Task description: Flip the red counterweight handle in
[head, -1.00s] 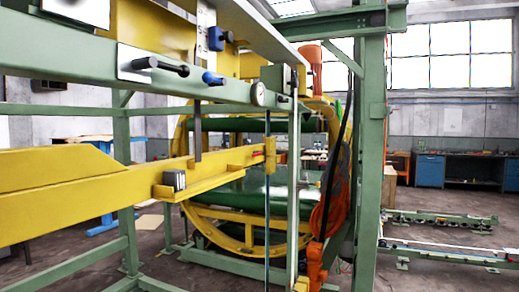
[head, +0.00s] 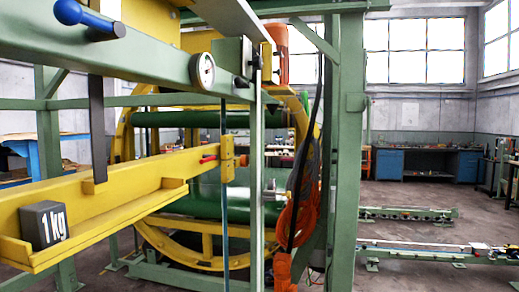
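A small red handle (head: 209,158) sticks out to the left of the yellow block at the far end of a yellow beam (head: 110,187). It is small in the picture, and I cannot tell which way it is set. A grey block marked 1 kg (head: 44,225) sits on a yellow ledge on the near side of the beam. My gripper is not in view.
A green frame rail (head: 130,60) with a blue-knobbed lever (head: 97,23) and a round gauge (head: 202,70) crosses above the beam. Green posts (head: 345,150) stand to the right. A large yellow ring (head: 190,240) stands behind.

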